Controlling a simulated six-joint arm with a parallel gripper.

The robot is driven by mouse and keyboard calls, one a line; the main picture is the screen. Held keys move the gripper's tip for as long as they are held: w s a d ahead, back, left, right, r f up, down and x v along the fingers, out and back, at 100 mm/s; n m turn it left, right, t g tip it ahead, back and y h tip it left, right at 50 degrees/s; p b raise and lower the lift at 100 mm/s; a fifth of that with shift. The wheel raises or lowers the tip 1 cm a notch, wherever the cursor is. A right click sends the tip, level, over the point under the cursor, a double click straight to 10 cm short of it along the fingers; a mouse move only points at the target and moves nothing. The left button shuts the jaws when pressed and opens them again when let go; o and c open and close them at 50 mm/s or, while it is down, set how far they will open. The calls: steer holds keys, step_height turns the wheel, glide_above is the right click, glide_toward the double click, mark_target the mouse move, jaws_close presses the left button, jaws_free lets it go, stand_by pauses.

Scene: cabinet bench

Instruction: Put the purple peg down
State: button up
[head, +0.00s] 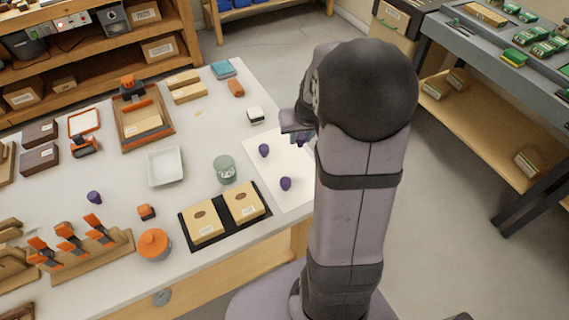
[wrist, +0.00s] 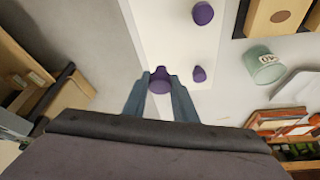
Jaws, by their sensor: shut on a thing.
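My gripper (wrist: 160,84) is shut on a purple peg (wrist: 160,76) in the wrist view, with the peg between its two fingertips. In the head view this held peg (head: 302,141) shows only partly, beside my arm, over the white sheet (head: 272,183). Two other purple pegs stand on that sheet, one farther back (head: 264,150) and one nearer (head: 286,184). Both also show in the wrist view (wrist: 199,74) (wrist: 203,14). Another purple peg (head: 94,197) is at the left of the table. Whether the held peg touches the sheet, I cannot tell.
A green glass (head: 225,170) stands left of the sheet. A black mat (head: 226,230) with two tan boxes lies in front of it. A white tray (head: 165,167) is farther left. A small black-and-white block (head: 256,116) sits behind the sheet. Bare sheet lies between the pegs.

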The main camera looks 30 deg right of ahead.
steer(key=shift+w+d+r+n, duration=0.1)
steer(key=shift+w+d+n, duration=0.15)
steer(key=shift+w+n, duration=0.1)
steer(key=shift+n, duration=0.25)
steer(key=shift+y, duration=0.3)
steer(key=shift+w+f+b, duration=0.1)
steer(key=shift+f+b, duration=0.3)
steer(key=shift+f, duration=2.75)
steer(key=shift+f+b, duration=0.75)
steer(key=shift+f, duration=1.1)
steer(key=shift+f, duration=0.2)
steer(key=o, duration=1)
steer(key=shift+r, duration=0.1)
steer(key=shift+r, duration=0.15)
